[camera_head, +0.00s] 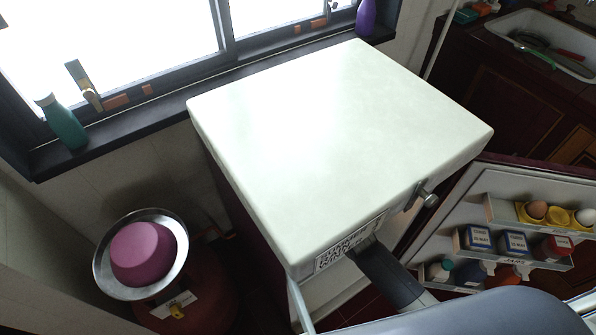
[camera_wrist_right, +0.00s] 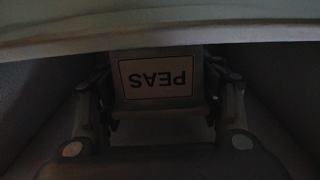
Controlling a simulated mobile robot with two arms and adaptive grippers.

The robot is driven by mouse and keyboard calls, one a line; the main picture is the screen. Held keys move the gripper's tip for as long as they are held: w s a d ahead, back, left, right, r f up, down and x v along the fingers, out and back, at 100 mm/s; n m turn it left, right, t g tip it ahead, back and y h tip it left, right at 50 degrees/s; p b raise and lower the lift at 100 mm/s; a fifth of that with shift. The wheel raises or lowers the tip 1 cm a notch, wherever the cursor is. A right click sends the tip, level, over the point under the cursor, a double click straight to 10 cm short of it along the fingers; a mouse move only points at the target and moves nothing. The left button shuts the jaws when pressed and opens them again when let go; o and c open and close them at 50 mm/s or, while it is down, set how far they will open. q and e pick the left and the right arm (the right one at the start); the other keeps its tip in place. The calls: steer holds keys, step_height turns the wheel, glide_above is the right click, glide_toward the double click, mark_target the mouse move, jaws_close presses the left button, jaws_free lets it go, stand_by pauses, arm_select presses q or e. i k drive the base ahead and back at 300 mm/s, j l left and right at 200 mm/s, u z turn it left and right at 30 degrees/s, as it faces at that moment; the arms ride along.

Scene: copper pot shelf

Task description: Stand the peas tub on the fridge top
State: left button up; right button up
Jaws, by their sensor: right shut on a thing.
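The fridge top (camera_head: 340,130) is a bare white slab in the head view, with nothing standing on it. The peas tub (camera_wrist_right: 158,80) shows in the right wrist view with its PEAS label upside down. My right gripper (camera_wrist_right: 160,105) is shut on the tub, one finger on each side, in a dim space under a pale ledge. In the head view my right arm reaches in below the fridge top's front edge, and the gripper and tub are hidden there. My left gripper is not in view.
The fridge door (camera_head: 480,185) stands open at the right, its racks holding eggs and several small jars. A gas bottle with a pink bowl (camera_head: 142,252) on a metal dish stands at left. The window sill (camera_head: 130,125) holds a green bottle (camera_head: 62,122).

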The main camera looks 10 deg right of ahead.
mark_target(346, 178)
steer(key=k+l, duration=0.25)
steer(key=k, duration=0.25)
steer(key=k+l, duration=0.2)
steer(key=k, duration=0.3)
